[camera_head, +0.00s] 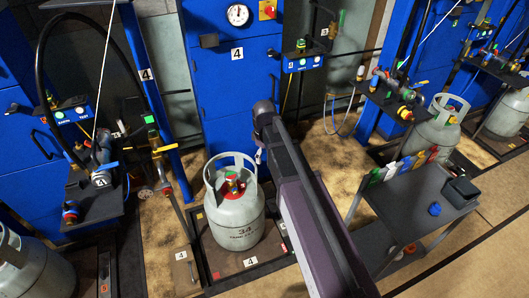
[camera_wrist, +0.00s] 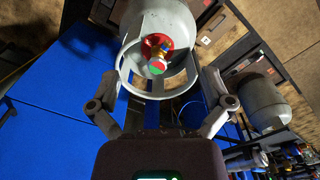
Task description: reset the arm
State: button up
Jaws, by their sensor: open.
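My gripper (camera_wrist: 158,82) is open, with its two fingers spread wide at either side in the wrist view. Nothing is gripped between them. A grey gas cylinder marked 34 (camera_head: 240,226) stands upright on a low scale platform in the head view. Its collar and red-and-green valve (camera_wrist: 157,56) show beyond and between the fingers in the wrist view, apart from them as far as I can tell. My dark arm (camera_head: 307,205) reaches up through the middle of the head view, right of the cylinder. My fingers cannot be made out there.
Blue cabinets (camera_head: 236,95) stand behind the cylinder. A blue-fitted filling stand (camera_head: 95,195) is at left. A dark side table (camera_head: 415,198) with a black box (camera_head: 461,192) is at right. More grey cylinders (camera_head: 437,130) stand at right and lower left. Open floor lies at lower right.

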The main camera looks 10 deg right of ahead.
jog(key=s+d+r+m+p, duration=0.4)
jog(key=s+r+m+p, duration=0.1)
jog(key=s, duration=0.2)
jog(key=s+d+r+m+p, duration=0.5)
jog(key=s+m, duration=0.1)
jog(key=s, duration=0.1)
jog(key=shift+d, duration=0.25)
